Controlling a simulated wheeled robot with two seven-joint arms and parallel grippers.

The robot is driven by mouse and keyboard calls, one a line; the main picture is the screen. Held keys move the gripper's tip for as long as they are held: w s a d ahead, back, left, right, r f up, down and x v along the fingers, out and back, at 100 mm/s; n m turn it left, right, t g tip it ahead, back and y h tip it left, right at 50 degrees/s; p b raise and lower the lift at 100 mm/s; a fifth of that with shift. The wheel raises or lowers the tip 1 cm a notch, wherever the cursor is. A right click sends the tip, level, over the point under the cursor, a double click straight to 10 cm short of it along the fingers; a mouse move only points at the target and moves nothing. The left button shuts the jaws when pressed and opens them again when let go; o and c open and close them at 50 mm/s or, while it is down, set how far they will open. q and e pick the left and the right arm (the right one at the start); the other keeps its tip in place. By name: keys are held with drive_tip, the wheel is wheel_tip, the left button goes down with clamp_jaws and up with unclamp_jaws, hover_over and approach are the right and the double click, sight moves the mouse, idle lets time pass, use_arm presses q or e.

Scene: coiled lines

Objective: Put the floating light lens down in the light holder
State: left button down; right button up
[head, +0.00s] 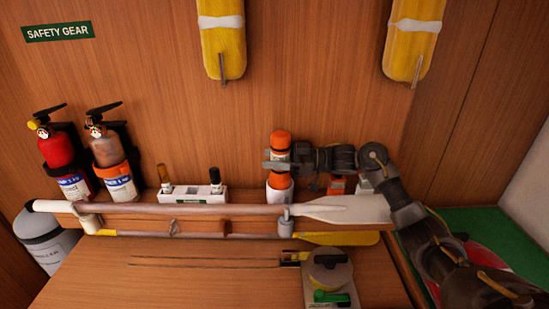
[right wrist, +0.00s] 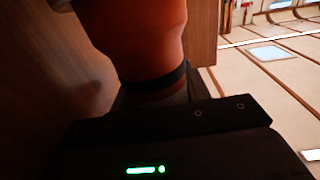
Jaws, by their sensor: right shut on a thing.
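The floating light (head: 280,181) is an orange cylinder with a pale band near its top, upright against the wood wall. It also fills the upper part of the right wrist view (right wrist: 140,40), where a dark band shows around it. My right gripper (head: 281,165) is shut around its middle, reaching in from the right. The light holder (head: 279,194) is a white cup on the shelf directly under the light. The light's lower end is hidden by the cup's rim, so its depth and the lens cannot be seen. My left gripper is not in view.
An oar (head: 345,208) lies across the shelf front, below the holder. A white box (head: 193,195) with two small bottles stands left of it. Two extinguishers (head: 109,155) hang at left. A reel (head: 329,272) and thin rods lie on the wooden top below.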

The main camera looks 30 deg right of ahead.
drive_tip(key=shift+r, duration=0.1)
drive_tip(key=o, duration=1.4)
drive_tip(key=shift+o, duration=0.2)
